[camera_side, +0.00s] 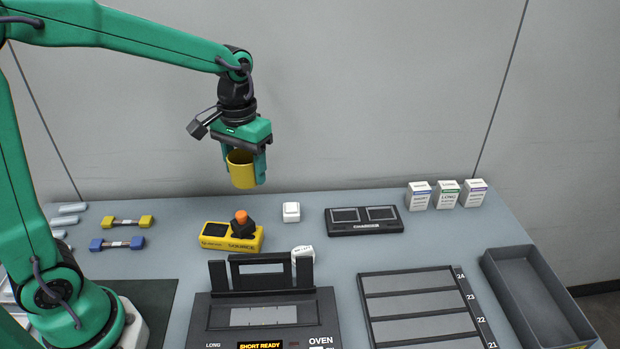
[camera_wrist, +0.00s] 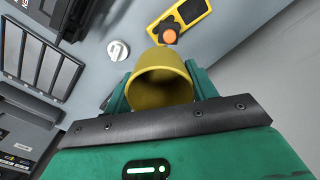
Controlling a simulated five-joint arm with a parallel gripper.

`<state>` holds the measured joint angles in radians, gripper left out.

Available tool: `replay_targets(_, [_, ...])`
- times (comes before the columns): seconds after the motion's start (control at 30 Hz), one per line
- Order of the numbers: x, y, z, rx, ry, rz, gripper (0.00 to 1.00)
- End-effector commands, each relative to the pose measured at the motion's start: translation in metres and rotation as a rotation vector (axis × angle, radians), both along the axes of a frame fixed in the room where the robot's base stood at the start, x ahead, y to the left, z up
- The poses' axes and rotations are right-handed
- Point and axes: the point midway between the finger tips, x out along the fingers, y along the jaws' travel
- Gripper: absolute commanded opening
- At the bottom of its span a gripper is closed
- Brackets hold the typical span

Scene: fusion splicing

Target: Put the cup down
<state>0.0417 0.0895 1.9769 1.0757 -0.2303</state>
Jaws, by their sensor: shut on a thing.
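My gripper (camera_side: 246,166) is shut on a yellow cup (camera_side: 242,173) and holds it upright in the air above the back of the table, near the wall. In the wrist view the cup (camera_wrist: 160,90) sits between the two green fingers, its open mouth facing the camera. I see no contents in the part of its inside that shows. The cup is well clear of the table (camera_side: 340,265) in the side view.
Below the cup is a yellow SOURCE device (camera_side: 215,238) with an orange-topped black knob. A small white block (camera_side: 291,212), a black CHARGER (camera_side: 364,220) and several cartons (camera_side: 447,195) stand along the back. The OVEN unit (camera_side: 264,315), slotted rack (camera_side: 420,306) and grey tray (camera_side: 538,300) lie nearer.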

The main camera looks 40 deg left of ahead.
Motion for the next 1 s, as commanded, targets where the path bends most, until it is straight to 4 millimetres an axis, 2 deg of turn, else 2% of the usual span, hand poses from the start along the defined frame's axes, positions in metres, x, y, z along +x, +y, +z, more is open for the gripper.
replay_targets(0.4, [-0.066, -0.023, -0.015, 0.000, -0.001, 0.361, 0.30])
replay_targets(0.6, [-0.092, -0.028, -0.024, 0.000, -0.001, 0.506, 0.30])
replay_targets(0.8, [-0.104, -0.030, -0.028, 0.000, -0.002, 0.582, 0.30])
replay_targets(1.0, [-0.107, -0.031, -0.030, -0.001, -0.001, 0.599, 0.30])
